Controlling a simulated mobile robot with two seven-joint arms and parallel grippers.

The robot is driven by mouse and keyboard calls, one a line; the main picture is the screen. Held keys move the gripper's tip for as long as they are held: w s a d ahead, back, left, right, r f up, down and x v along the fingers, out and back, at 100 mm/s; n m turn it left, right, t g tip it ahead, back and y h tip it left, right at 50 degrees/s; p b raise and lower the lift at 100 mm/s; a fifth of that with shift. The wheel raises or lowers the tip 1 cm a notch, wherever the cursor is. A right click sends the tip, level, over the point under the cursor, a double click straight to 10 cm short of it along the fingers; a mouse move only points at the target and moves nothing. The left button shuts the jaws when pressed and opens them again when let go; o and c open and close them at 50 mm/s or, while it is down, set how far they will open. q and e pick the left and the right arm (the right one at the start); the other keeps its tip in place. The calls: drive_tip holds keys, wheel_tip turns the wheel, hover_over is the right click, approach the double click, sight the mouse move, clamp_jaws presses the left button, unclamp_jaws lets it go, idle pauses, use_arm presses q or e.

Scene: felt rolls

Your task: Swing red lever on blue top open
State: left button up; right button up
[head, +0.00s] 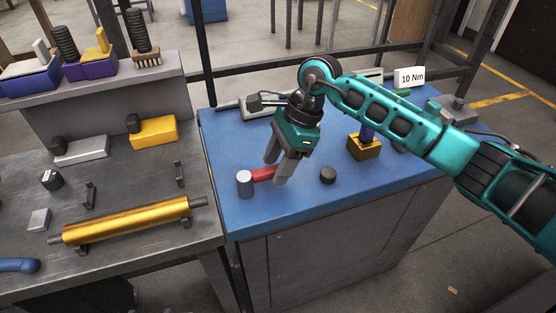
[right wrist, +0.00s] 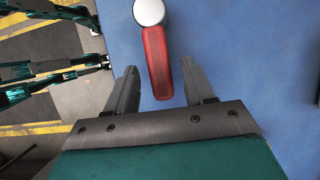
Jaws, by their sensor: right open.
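The red lever (head: 263,174) lies on the blue top (head: 230,140), joined to a grey round post (head: 245,183) at its left end. My right gripper (head: 279,170) points down over the lever's free end, its fingers apart. In the right wrist view the red lever (right wrist: 157,62) runs from the grey post (right wrist: 149,12) at the top down toward the space between my open fingers (right wrist: 158,92). I cannot tell whether a finger touches it. My left gripper is not seen.
A dark round knob (head: 328,175) stands right of the lever. A yellow block (head: 364,148) and a "10 Nm" sign (head: 410,77) are farther right. A grey bench on the left holds a golden roll (head: 125,222). The front of the blue top is clear.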

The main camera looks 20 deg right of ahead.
clamp_jaws()
idle(0.5)
